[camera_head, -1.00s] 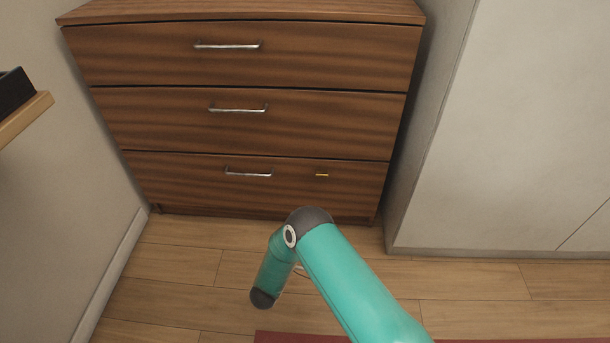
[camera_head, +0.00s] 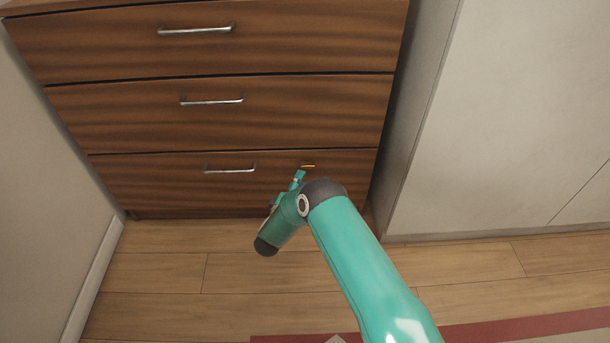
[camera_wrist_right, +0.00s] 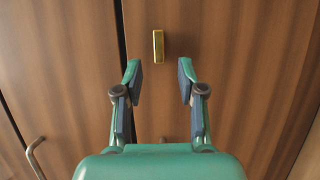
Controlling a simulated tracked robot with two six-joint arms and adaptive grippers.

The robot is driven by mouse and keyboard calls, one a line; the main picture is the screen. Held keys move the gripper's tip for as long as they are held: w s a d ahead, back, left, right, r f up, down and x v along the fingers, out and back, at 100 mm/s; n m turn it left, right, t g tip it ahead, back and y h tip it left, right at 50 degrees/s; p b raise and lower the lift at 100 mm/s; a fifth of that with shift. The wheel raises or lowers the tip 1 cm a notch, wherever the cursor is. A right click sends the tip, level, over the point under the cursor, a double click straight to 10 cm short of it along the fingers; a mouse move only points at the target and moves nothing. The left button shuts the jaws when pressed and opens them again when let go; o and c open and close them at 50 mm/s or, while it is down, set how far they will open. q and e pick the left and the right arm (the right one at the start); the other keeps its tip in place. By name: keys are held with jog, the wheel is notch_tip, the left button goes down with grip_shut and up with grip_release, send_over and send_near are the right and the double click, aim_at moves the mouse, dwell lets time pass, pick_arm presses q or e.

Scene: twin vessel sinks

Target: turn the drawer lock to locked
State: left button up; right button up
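The drawer lock is a small brass bar (camera_head: 308,166) on the right part of the bottom drawer front (camera_head: 130,177). In the head view it lies level. In the right wrist view the brass lock (camera_wrist_right: 158,44) is just beyond the fingertips, centred between them and apart from them. My right gripper (camera_wrist_right: 160,82) is open with nothing between its fingers. In the head view the right gripper (camera_head: 299,176) is partly hidden behind my teal arm, just below and left of the lock. My left gripper is not in view.
The brown chest has three drawers, all flush, with silver handles; the bottom handle (camera_head: 229,170) is left of my right gripper. A pale cabinet (camera_head: 500,130) stands close on the right. The wooden floor (camera_head: 160,270) is clear, with a red-bordered mat (camera_head: 520,328) in front.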

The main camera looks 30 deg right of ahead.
aim_at(307, 168)
jog(key=shift+b+x, duration=0.85)
jog(key=shift+x, duration=1.95)
grip_shut()
